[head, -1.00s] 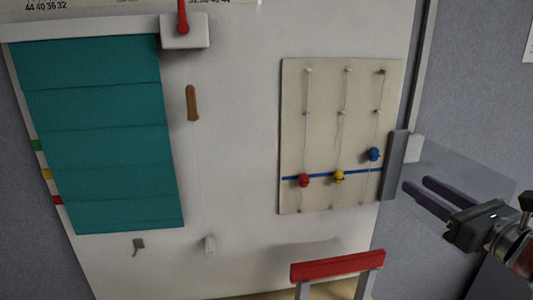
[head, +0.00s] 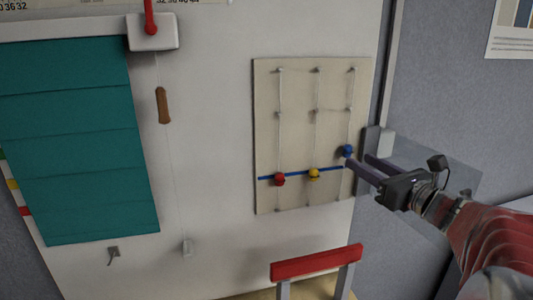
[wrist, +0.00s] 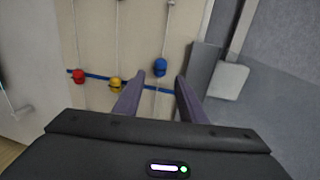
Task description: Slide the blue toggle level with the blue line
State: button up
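The blue toggle (head: 347,151) hangs on the rightmost cord of the beige board (head: 275,125). It sits a little above the blue line (head: 298,173), which crosses the lower board. The red toggle (head: 280,179) and the yellow toggle (head: 314,174) are at the line. My gripper (head: 356,160) is open, with its fingers pointing at the blue toggle from the right. In the wrist view the blue toggle (wrist: 160,67) shows just beyond the gap between the two fingertips (wrist: 159,77). Contact cannot be told.
A grey block and white box (head: 386,142) stand at the board's right edge, close to my gripper. A red-topped chair back (head: 317,263) stands below the board. A teal blind (head: 80,140) and a brown cord handle (head: 163,105) are at the left.

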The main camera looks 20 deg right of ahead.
aim_at(350, 155)
jog(key=shift+w+a, duration=0.2)
jog(key=shift+w, duration=1.85)
jog(key=shift+c, duration=0.3)
grip_shut()
